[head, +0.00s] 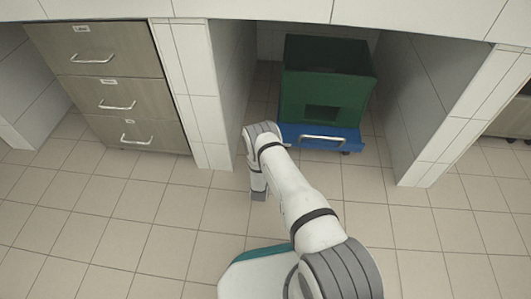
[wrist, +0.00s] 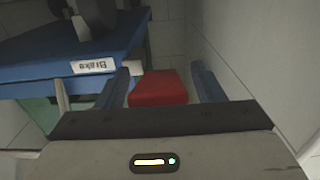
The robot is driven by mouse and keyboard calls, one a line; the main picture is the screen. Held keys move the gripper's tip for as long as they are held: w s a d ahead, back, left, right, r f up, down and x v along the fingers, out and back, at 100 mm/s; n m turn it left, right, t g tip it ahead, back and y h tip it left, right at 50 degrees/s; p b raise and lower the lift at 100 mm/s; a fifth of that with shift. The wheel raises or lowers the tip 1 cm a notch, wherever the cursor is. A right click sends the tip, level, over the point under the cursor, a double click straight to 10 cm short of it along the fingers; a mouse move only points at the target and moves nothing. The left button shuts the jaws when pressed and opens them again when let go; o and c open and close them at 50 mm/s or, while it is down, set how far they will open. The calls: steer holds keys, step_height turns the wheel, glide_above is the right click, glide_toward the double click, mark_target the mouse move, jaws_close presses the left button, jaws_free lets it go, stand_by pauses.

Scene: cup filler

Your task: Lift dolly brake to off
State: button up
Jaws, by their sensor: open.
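The blue dolly (head: 345,136) stands on the floor in the bay, with a metal handle (head: 322,139) on its front edge and a green bin (head: 325,80) on top. In the wrist view the dolly's blue frame (wrist: 50,72) carries a white label reading "Brake" (wrist: 93,66), shown upside down. A red brake pedal (wrist: 158,88) shows beside the label, between the two fingers of my gripper (wrist: 163,84) as seen there. My gripper is open; I cannot tell whether it touches the pedal. In the head view the pedal is hidden and my arm reaches low by the dolly's front-left corner.
Tiled walls stand close on both sides of the bay, the left wall (head: 232,80) nearest my wrist. A drawer cabinet (head: 100,85) stands to the left. The tiled floor (head: 130,220) in front is clear. A dark caster (wrist: 95,15) shows on the dolly.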

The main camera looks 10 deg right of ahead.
steer(key=shift+w+d, duration=0.1)
steer(key=shift+r, duration=0.1)
jaws_close()
stand_by(0.6)
